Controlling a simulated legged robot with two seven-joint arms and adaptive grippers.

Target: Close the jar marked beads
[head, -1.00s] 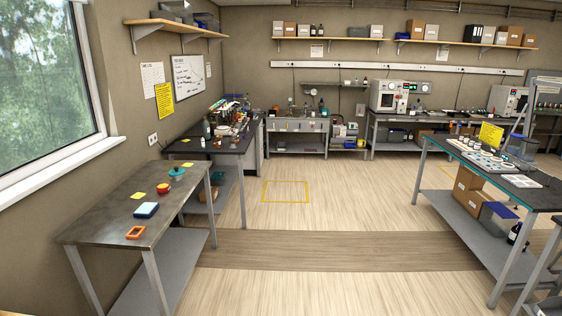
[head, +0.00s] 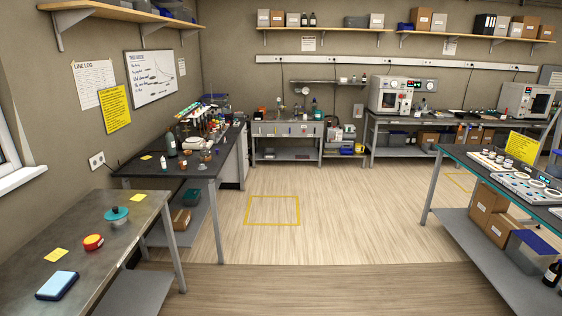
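No jar label is readable in the head view, so I cannot tell which jar, if any, is marked beads. A container with a teal top (head: 116,215) stands on the near left metal table (head: 110,250). A small red and yellow round item (head: 93,242) is in front of it. Neither of my grippers is in view.
A blue box (head: 57,286) lies on the near left table. A bench with a teal edge (head: 456,155) stands at the right with equipment on it. The wooden floor between is clear, with a yellow taped square (head: 272,224). A sink counter (head: 287,130) is at the back.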

